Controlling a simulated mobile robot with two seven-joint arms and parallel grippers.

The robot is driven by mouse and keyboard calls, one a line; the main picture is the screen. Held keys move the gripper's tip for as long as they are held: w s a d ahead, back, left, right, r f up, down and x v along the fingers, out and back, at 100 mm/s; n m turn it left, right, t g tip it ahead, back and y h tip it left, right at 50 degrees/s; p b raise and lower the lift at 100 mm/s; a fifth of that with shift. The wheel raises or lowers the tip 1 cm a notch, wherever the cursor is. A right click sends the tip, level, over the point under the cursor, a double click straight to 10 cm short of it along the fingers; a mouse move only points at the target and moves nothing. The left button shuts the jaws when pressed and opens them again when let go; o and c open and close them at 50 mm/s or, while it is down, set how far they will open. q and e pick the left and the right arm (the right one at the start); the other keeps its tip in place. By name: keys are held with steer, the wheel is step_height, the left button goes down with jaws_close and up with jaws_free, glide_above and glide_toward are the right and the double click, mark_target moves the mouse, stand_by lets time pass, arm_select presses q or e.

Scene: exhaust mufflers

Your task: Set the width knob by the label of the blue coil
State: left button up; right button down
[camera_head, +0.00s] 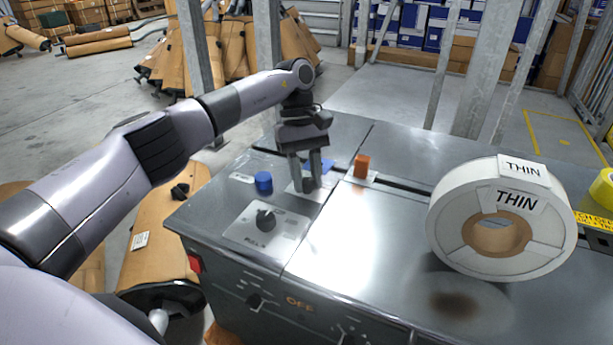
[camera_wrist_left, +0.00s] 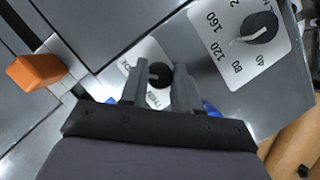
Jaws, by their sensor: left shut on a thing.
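My left gripper (camera_head: 307,185) points down at the machine top, shut on a small black knob (camera_wrist_left: 160,75). In the left wrist view its fingers (camera_wrist_left: 160,70) stand on either side of this knob. The knob sits on a white plate (camera_wrist_left: 125,68) whose lettering is partly hidden by the fingers. In the head view the gripper hides the knob. A large white-grey coil (camera_head: 455,235) stands upright on the right, with two labels reading THIN (camera_head: 516,201). I see no coil that is clearly blue. My right gripper is not in view.
A numbered black dial (camera_head: 265,218) is nearer the front and also shows in the left wrist view (camera_wrist_left: 258,24). A blue cylinder (camera_head: 263,181) and an orange block (camera_head: 362,166) flank the gripper. A yellow roll (camera_head: 602,188) is at the right edge. The middle top is clear.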

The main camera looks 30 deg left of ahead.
arm_select(q)
steer(key=o, duration=1.1)
steer(key=shift+c, duration=0.2)
steer(key=p+v, duration=0.1)
steer(key=v, duration=0.6)
steer(key=shift+r, duration=0.2)
